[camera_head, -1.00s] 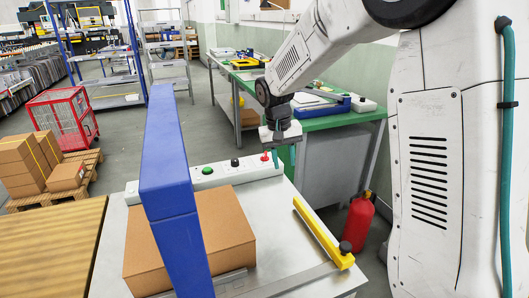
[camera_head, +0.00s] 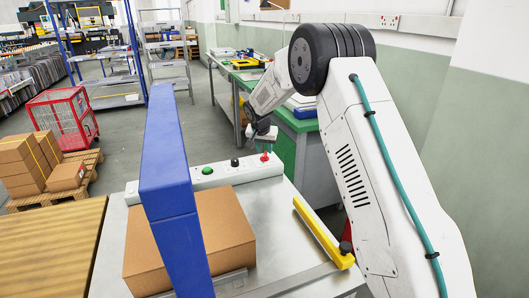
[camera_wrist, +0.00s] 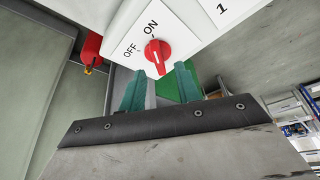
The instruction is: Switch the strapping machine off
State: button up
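The strapping machine has a blue arch (camera_head: 168,190) over a steel top (camera_head: 280,225). Its white control panel (camera_head: 225,174) runs along the far edge. At the panel's right end is a red rotary switch (camera_head: 265,157), large in the wrist view (camera_wrist: 157,54) between the printed words OFF and ON. Its white mark appears to point towards ON. My gripper (camera_head: 263,142) is close to the switch, just above and behind it in the head view. In the wrist view its two teal fingers (camera_wrist: 159,78) are apart and empty, tips just short of the knob, not visibly gripping it.
A cardboard box (camera_head: 225,230) lies under the arch. A green button (camera_head: 207,170) and black knob (camera_head: 234,162) share the panel. A yellow bar (camera_head: 322,232) lies at the right of the top. A green bench (camera_head: 300,122) stands behind.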

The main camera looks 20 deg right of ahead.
jog(key=shift+x, duration=1.2)
grip_shut()
